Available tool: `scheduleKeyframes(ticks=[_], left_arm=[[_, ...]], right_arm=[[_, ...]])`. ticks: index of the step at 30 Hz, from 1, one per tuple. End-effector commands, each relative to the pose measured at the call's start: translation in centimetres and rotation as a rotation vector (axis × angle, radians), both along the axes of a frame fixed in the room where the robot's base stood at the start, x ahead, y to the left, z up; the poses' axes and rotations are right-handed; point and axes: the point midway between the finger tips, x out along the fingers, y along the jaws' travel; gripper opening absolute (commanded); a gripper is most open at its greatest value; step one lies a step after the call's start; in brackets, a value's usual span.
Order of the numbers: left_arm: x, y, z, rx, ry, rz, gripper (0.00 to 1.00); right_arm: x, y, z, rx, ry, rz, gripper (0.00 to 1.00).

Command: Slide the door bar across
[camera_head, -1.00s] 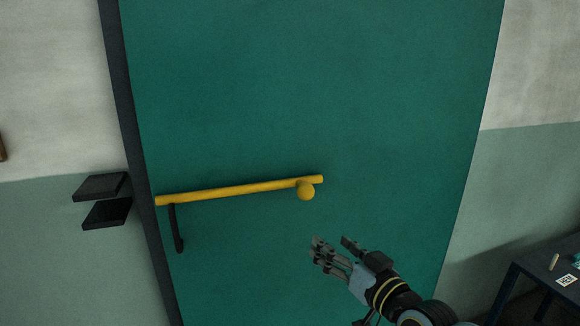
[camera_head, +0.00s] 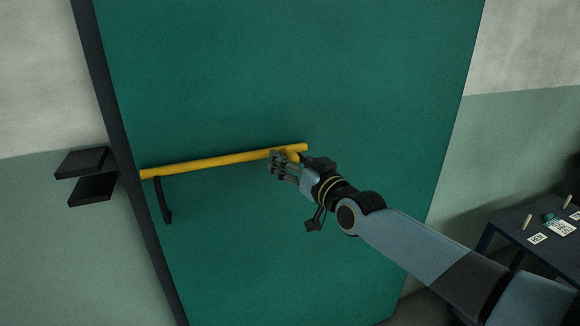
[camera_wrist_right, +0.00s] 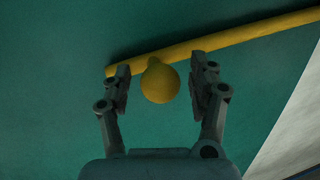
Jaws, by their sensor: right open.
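The yellow door bar (camera_head: 210,163) lies across the green door (camera_head: 300,70), its left end at the dark door frame. In the right wrist view the bar (camera_wrist_right: 240,35) runs across the top, and its round yellow knob (camera_wrist_right: 160,84) sits between the two fingers. My right gripper (camera_head: 285,163) is at the bar's right end in the head view, where it hides most of the knob. In the right wrist view my right gripper (camera_wrist_right: 160,88) is open, with a gap on each side of the knob. My left gripper is not in view.
A black bracket of two plates (camera_head: 88,175) sticks out from the wall left of the door frame (camera_head: 118,130). A dark handle (camera_head: 164,200) hangs below the bar's left part. A dark table (camera_head: 510,222) with small items stands at the right.

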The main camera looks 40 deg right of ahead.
Motion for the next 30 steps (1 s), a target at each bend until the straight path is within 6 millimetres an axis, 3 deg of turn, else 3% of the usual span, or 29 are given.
scheduleKeyframes(ticks=[10, 23, 30], left_arm=[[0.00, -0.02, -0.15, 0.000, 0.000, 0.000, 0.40], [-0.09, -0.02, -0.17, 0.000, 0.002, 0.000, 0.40], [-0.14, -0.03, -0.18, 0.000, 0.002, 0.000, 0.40]], right_arm=[[0.44, -0.01, 0.08, 0.001, 0.000, 0.000, 0.59], [0.41, -0.02, 0.06, 0.000, 0.000, 0.000, 0.03], [0.41, -0.02, 0.06, 0.000, 0.000, 0.000, 0.00]])
